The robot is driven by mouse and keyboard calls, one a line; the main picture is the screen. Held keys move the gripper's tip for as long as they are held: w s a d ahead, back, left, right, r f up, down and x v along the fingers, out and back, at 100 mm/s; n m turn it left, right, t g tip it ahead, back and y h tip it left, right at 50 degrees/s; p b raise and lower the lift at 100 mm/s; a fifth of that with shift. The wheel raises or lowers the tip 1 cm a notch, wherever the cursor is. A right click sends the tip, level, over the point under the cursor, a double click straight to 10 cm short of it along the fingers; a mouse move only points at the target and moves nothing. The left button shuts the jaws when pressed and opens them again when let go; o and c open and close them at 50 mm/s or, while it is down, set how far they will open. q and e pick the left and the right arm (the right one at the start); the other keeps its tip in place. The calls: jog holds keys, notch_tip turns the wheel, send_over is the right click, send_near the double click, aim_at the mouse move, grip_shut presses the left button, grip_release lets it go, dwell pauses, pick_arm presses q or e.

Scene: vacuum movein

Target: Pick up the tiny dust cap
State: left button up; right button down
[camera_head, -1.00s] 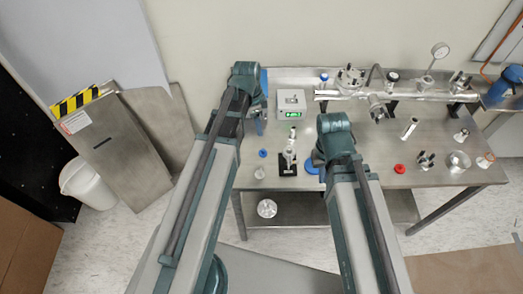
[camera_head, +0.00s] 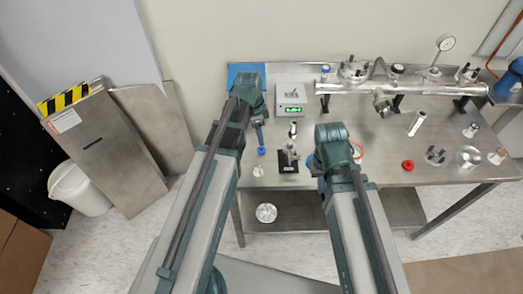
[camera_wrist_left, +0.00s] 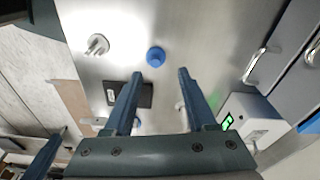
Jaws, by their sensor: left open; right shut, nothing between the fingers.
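A small round blue cap (camera_head: 261,151), which looks like the dust cap, lies on the steel bench near its front left. It also shows in the left wrist view (camera_wrist_left: 155,56), just beyond the fingertips. My left gripper (camera_wrist_left: 160,73) is open and empty, its fingers on either side of the line to the cap and apart from it. In the head view my left gripper (camera_head: 259,138) is just behind the cap. My right gripper (camera_head: 319,178) is mostly hidden by its own arm; it is shut and empty.
A black-based fixture (camera_head: 288,163) stands right of the cap, and a small pale piece (camera_head: 258,171) in front of it. A box with a green display (camera_head: 291,98) is behind. A red cap (camera_head: 407,165) and metal fittings lie to the right, below a steel pipe assembly (camera_head: 420,88).

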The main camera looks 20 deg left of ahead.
aim_at(262, 149)
pick_arm(q)
jog(key=f+b, duration=0.3)
jog(key=d+f+b, duration=0.1)
jog(key=f+b, duration=0.1)
jog(key=shift+s+f, duration=0.1)
jog(key=shift+s, duration=0.05)
jog(key=shift+c, duration=0.2)
grip_shut()
